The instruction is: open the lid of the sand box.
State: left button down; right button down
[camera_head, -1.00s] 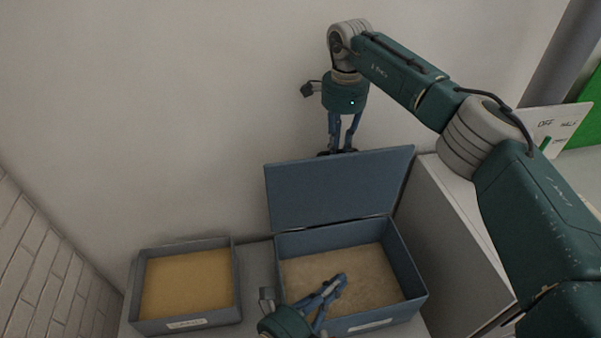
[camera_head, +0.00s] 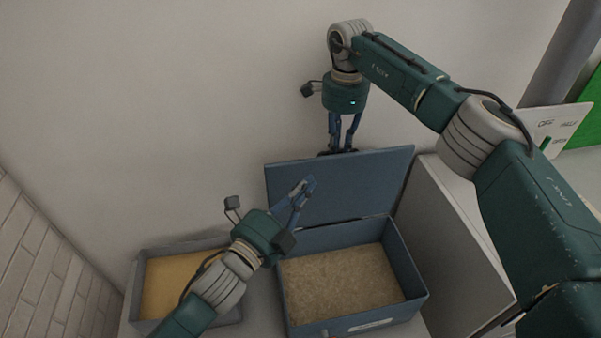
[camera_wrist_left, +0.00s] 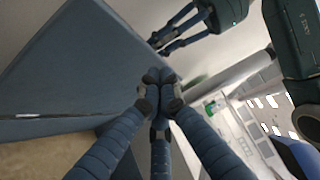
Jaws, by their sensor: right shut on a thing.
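The blue box (camera_head: 412,268) holds light brown sand (camera_head: 340,280). Its blue lid (camera_head: 355,185) stands raised at the back, roughly upright; the lid also fills the upper left of the left wrist view (camera_wrist_left: 75,60). My right gripper (camera_head: 338,152) points down at the lid's top edge and is shut on it; the fingertips are partly hidden behind the lid. My left gripper (camera_head: 305,186) is in front of the lid's left part in the head view, its fingers together and empty in the left wrist view (camera_wrist_left: 161,80). Whether it touches the lid is unclear.
A second open box (camera_head: 190,245) with yellow contents stands to the left, partly covered by my left arm. A pale wall rises behind, and a brick wall (camera_head: 45,265) is at far left. A white cabinet (camera_head: 455,235) stands right of the sand box.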

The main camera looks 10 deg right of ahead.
aim_at(297, 166)
jog(key=shift+f, duration=0.1)
pick_arm(q)
jog(key=w, duration=0.4)
jog(key=shift+a+r, duration=0.1)
jog(key=shift+w+r, duration=0.1)
jog(key=shift+w, duration=0.5)
jog(key=shift+w+a+n, duration=0.3)
jog(key=shift+w, duration=0.15)
pick_arm(e)
jog(key=shift+a, duration=0.2)
pick_arm(q)
jog(key=shift+y, duration=0.3)
pick_arm(e)
jog(key=c, duration=1.6)
grip_release()
jog(key=shift+s+d, duration=0.1)
jog(key=shift+c, duration=0.2)
pick_arm(q)
jog(key=shift+d, duration=0.1)
